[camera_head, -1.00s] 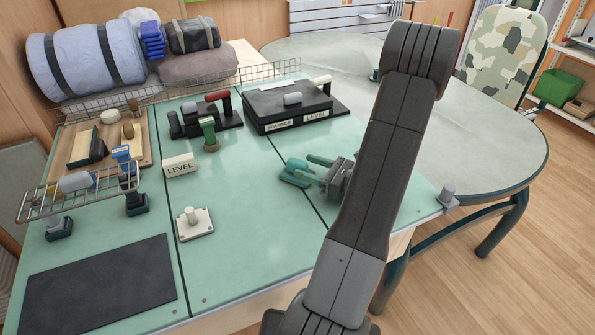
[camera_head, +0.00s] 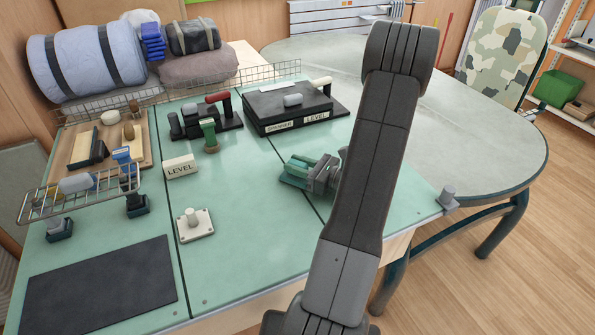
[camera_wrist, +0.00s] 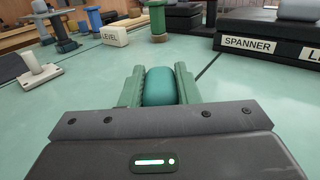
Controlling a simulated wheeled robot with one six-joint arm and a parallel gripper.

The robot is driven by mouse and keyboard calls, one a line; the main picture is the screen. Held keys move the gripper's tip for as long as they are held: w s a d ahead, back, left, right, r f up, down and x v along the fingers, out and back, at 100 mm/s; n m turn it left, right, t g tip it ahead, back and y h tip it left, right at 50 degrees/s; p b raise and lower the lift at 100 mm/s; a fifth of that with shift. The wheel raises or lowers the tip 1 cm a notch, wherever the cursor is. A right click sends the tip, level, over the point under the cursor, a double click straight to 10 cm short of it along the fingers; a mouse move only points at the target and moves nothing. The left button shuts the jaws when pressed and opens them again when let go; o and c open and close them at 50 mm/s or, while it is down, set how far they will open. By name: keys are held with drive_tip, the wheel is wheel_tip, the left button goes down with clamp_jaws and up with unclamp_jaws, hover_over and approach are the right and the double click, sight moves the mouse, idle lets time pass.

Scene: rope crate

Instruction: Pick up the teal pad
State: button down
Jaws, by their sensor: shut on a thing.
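The teal pad (camera_wrist: 159,88) shows in the wrist view as a rounded teal body between the two green fingers of my gripper (camera_wrist: 158,86). The fingers are closed against its two sides. In the head view my gripper (camera_head: 303,169) is low over the green tabletop, right of centre, and the pad is largely hidden by the fingers there. I cannot tell whether the pad touches the table.
A black box labelled SPANNER and LEVEL (camera_head: 291,119) stands behind my gripper. A green-topped post (camera_head: 209,135), a white LEVEL block (camera_head: 181,167) and a white knobbed plate (camera_head: 195,224) stand to the left. A dark mat (camera_head: 100,284) lies front left. The front middle is clear.

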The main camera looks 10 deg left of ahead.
sight(297, 162)
wheel_tip(297, 162, up, 10)
drive_tip(key=shift+p, duration=0.45)
idle(0.5)
